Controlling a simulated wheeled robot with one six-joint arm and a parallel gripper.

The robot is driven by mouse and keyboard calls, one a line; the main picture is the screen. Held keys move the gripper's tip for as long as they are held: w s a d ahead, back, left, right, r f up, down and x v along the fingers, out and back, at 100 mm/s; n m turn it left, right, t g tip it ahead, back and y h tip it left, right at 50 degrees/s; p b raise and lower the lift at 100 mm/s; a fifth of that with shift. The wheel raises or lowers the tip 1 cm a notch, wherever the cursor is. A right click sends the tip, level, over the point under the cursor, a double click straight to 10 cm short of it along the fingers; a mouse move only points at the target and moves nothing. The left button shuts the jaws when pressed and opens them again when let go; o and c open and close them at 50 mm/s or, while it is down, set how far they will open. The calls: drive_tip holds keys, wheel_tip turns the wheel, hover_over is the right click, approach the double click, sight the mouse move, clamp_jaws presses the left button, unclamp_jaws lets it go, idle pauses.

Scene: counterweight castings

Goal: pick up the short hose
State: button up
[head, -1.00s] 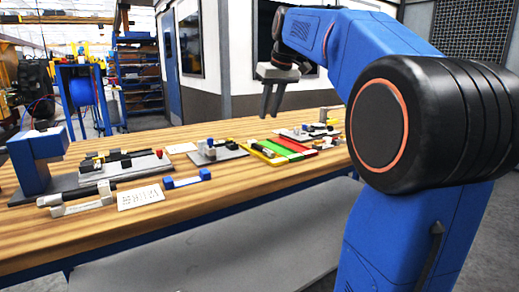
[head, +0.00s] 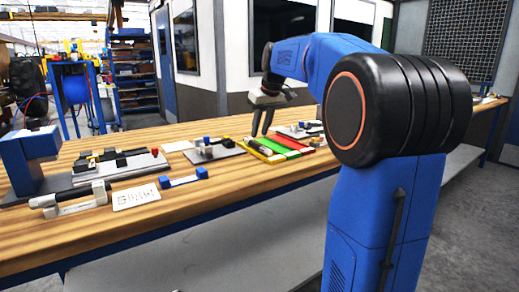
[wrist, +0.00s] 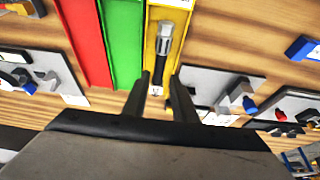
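A short black hose with a grey metal end fitting (wrist: 164,55) lies lengthwise in the yellow tray (wrist: 183,17). In the head view the hose (head: 263,150) is small, at the left of the coloured trays. My gripper (head: 260,134) is open and empty, pointing down just above the yellow tray. In the wrist view my gripper (wrist: 160,76) has its two fingers apart, with the hose lying between and beyond the tips. I cannot tell the exact height left between the tips and the hose.
A green tray (wrist: 121,40) and a red tray (wrist: 83,40) adjoin the yellow one. Grey plates with small parts (head: 212,152) lie on both sides. A blue clamp stand (head: 28,160) and a longer black hose on a white holder (head: 75,198) are at the left.

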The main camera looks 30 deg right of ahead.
sight(257, 146)
drive_tip(key=shift+x, duration=2.95)
drive_tip(key=shift+w+d+r, duration=0.1)
clamp_jaws()
